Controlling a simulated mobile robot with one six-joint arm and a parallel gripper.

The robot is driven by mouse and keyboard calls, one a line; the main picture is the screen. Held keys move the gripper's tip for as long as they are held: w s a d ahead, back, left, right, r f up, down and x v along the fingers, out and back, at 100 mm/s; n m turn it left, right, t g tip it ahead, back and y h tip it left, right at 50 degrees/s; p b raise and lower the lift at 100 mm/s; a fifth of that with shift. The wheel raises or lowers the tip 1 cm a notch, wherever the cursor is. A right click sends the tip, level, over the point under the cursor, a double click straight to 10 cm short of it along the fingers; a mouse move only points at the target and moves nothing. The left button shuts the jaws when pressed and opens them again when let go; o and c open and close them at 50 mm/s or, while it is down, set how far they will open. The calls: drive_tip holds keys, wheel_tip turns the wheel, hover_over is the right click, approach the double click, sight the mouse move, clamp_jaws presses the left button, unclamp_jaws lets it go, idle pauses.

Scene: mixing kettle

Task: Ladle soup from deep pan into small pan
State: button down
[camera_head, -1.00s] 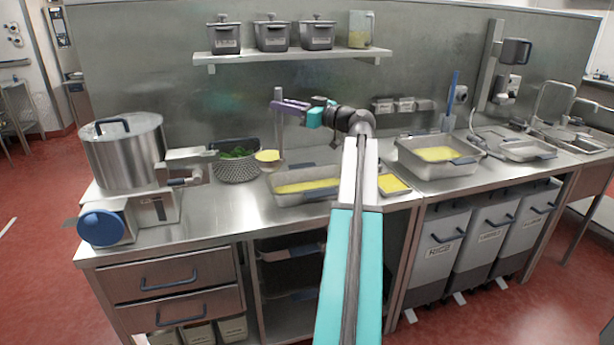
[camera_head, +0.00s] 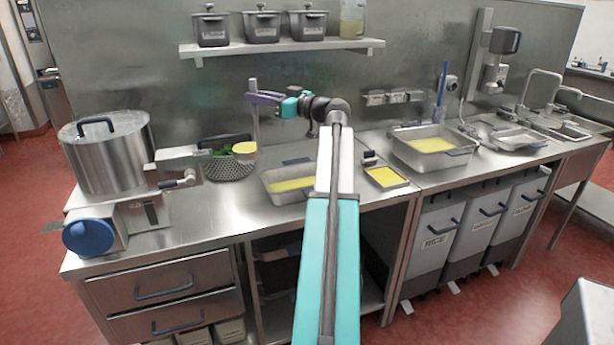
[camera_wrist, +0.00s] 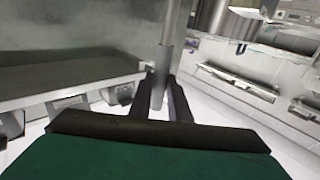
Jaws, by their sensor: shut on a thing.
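My gripper (camera_head: 264,97), with purple fingers, is shut on the upright handle of a ladle (camera_head: 255,118). The wrist view also shows the fingers (camera_wrist: 160,108) closed around the grey handle (camera_wrist: 172,35). The ladle's bowl holds yellow soup (camera_head: 244,148) and hangs in front of the basket, left of the nearer deep pan. That deep pan (camera_head: 277,192) holds yellow soup and is partly hidden by my arm. The small pan (camera_head: 386,186), right of my arm, shows yellow inside. Another deep pan (camera_head: 440,161) with yellow soup stands farther right.
A lidded kettle (camera_head: 108,155) stands at the left end of the counter. A mesh basket (camera_head: 230,168) with greens is behind the ladle bowl. A shelf (camera_head: 280,48) with several lidded containers hangs above. Sinks (camera_head: 555,130) lie at the right. The front counter strip is clear.

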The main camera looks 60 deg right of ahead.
drive_tip(key=s+a+f+m+h+b, duration=0.1)
drive_tip(key=s+a+h, duration=0.1)
drive_tip(key=s, duration=0.4)
drive_tip(key=s+a+f+m+h+b, duration=0.1)
drive_tip(key=s+a+m+h+b, duration=0.1)
drive_tip(key=s, duration=0.4)
drive_tip(key=shift+a+h, duration=0.35)
drive_tip(key=shift+h, duration=0.05)
drive_tip(key=shift+s, duration=0.1)
